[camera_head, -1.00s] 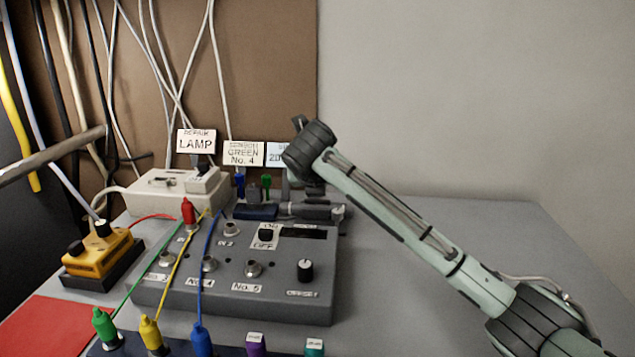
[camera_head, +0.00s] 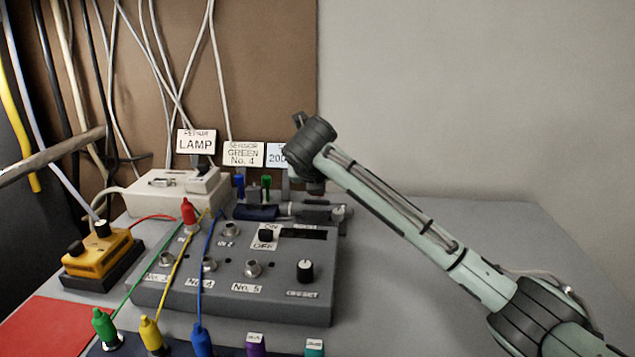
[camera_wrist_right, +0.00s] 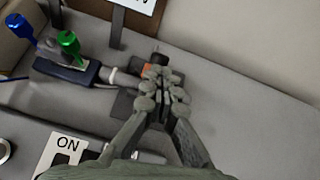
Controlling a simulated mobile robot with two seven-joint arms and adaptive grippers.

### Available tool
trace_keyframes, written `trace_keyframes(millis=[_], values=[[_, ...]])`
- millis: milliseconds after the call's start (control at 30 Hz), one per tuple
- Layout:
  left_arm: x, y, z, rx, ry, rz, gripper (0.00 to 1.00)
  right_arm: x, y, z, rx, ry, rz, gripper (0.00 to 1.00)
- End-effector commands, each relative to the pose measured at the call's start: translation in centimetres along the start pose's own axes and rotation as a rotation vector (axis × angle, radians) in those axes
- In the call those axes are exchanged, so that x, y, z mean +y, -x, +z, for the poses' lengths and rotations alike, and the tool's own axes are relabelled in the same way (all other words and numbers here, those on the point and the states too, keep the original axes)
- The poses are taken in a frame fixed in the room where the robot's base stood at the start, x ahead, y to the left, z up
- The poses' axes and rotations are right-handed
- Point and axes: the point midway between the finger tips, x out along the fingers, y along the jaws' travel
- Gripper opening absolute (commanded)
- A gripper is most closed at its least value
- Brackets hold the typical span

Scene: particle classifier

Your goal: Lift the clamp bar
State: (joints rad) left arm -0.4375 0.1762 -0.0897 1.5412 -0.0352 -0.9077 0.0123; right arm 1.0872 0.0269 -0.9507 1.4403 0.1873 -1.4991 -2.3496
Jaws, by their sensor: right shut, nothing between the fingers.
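My right gripper (camera_wrist_right: 163,88) is shut and empty in the right wrist view. Its fingertips are over or against a small dark clamp fitting with an orange-red spot (camera_wrist_right: 147,69); contact is unclear. The fitting lies in line with a dark blue block (camera_wrist_right: 66,71) and a light tube. The fingers hide part of it, and I cannot tell which part is the clamp bar. In the head view the same assembly, with a grey cylindrical part (camera_head: 313,215), lies behind the grey control box (camera_head: 236,272). My right wrist is just above it. My left gripper is not in view.
Blue (camera_wrist_right: 20,27) and green (camera_wrist_right: 68,40) plugs stand beside the block. Coloured cables run over the control box. A beige box (camera_head: 150,196) and yellow block (camera_head: 98,254) are at left. A grey rod (camera_head: 50,157) enters from the left. The right tabletop is clear.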

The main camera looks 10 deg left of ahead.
Motion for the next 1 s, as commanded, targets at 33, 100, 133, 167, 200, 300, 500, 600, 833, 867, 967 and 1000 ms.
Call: trace_keyframes(millis=[33,100,133,167,200,300,500,600,833,867,967,1000], values=[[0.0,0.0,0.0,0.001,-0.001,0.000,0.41,-0.2,-0.2,0.2,0.001,0.000,-0.004,0.00],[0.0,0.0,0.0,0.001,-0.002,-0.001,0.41,-0.3,-0.3,0.6,0.002,0.001,-0.005,0.00],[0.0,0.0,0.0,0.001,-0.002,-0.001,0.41,-0.3,-0.3,0.8,0.002,0.001,-0.005,0.00],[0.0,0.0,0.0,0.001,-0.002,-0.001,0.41,-0.4,-0.4,1.0,0.002,0.001,-0.006,0.00],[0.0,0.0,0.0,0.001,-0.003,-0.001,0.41,-0.4,-0.5,1.3,0.002,0.001,-0.005,0.00],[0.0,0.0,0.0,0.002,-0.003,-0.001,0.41,-0.5,-0.8,2.0,0.002,0.001,-0.005,0.00],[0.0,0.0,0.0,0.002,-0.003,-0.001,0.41,-0.7,-1.4,3.1,0.004,0.000,-0.005,0.00],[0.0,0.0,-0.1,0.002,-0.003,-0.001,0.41,-0.8,-1.8,3.6,0.004,0.000,-0.005,0.00],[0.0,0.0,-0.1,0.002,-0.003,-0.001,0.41,-0.8,-2.5,4.4,0.004,0.000,-0.003,0.00],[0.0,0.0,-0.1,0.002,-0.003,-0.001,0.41,-0.8,-2.6,4.5,0.003,0.000,-0.003,0.00],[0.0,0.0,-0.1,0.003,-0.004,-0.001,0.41,-0.8,-2.8,4.8,0.002,0.001,-0.002,0.00],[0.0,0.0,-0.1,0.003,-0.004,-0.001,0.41,-0.8,-2.9,4.8,0.003,0.001,-0.002,0.00]])
